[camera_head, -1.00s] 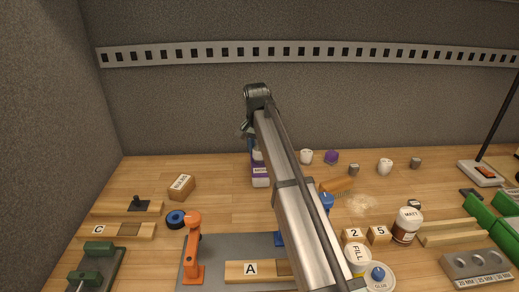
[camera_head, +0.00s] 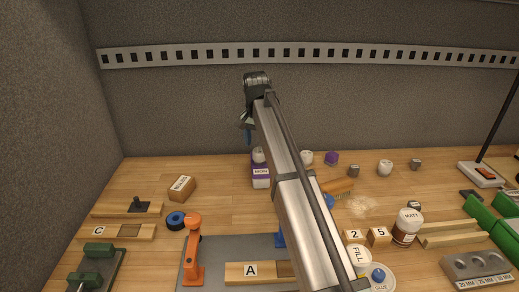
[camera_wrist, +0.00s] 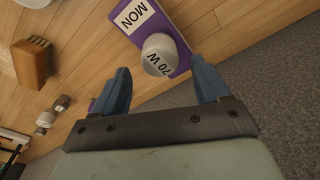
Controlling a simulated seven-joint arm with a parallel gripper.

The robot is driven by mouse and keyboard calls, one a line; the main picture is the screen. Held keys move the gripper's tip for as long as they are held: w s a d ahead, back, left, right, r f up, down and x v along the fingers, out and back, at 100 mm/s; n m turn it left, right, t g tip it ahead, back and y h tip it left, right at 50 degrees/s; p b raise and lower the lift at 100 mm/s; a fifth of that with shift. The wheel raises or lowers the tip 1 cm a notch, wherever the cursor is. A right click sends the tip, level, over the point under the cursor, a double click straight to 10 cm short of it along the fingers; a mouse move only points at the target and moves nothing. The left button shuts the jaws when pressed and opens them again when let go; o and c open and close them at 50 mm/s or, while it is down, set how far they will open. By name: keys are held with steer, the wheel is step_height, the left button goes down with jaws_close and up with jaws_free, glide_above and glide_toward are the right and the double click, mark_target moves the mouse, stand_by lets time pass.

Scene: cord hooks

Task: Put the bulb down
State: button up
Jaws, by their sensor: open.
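The white bulb (camera_wrist: 158,55), marked "70 W", sits on the purple block (camera_wrist: 177,50) with a white label reading "MON". In the head view the bulb (camera_head: 257,154) is on top of the same purple block (camera_head: 261,182) at the back of the bench. My gripper (camera_wrist: 161,68) is open, with its blue fingers spread on either side of the bulb in the wrist view and apart from it. In the head view my gripper (camera_head: 247,133) hangs above the block, partly hidden by my arm.
Other small items, a white one (camera_head: 307,157) and a purple one (camera_head: 331,157), stand to the right of the block. A wooden brush (camera_head: 337,188) lies nearby. The grey wall is close behind.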

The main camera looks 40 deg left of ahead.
mark_target(258, 152)
step_height(258, 152, up, 8)
steer(key=shift+s+d, duration=0.15)
steer(key=shift+s, duration=0.3)
